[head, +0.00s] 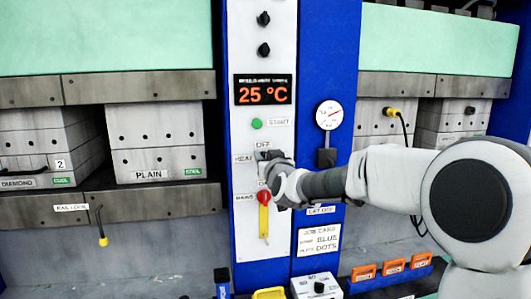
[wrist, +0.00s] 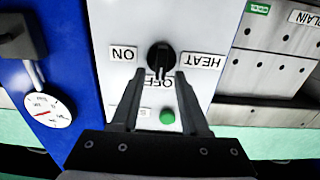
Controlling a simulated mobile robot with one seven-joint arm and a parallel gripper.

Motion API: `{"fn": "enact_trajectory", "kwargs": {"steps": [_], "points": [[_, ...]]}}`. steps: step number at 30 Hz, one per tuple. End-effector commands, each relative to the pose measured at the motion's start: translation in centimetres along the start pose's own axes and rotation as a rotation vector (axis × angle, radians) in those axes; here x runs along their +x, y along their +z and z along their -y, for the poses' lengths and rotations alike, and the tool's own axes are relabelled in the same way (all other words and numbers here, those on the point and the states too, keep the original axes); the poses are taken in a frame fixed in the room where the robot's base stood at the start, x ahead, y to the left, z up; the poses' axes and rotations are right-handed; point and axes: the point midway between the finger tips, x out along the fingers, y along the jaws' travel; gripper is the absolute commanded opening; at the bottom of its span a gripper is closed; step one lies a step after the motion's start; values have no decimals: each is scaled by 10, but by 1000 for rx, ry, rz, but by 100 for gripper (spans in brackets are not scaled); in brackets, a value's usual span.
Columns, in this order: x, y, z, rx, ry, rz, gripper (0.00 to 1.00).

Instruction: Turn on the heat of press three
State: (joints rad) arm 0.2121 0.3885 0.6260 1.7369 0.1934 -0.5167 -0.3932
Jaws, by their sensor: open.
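The heat knob (wrist: 160,57) is a black rotary switch on the white control panel (wrist: 206,20), with upside-down labels HEAT, OFF and ON around it in the wrist view. Its pointer is toward OFF. My gripper (wrist: 160,73) is open, with its fingertips on either side of the knob's pointer end; I cannot tell whether they touch it. In the head view my gripper (head: 268,156) is at the panel by the HEAT and OFF labels and hides the knob. The display (head: 263,90) reads 25 °C. No press number is readable.
A green START button (head: 256,124) is above my gripper, and a red-and-yellow MAINS lever (head: 264,212) is below it. A pressure gauge (head: 329,115) is on the blue column to the right. Metal blocks marked PLAIN (head: 158,150) stand at left.

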Motion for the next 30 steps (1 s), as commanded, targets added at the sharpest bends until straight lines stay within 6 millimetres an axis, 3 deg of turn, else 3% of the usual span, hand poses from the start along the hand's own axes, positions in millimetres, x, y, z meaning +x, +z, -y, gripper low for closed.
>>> {"fn": "enact_trajectory", "kwargs": {"steps": [12,20,30], "points": [[0,0,0,0,0,0,45],[0,0,0,0,0,0,0],[0,2,0,21,1,-1,0]]}}
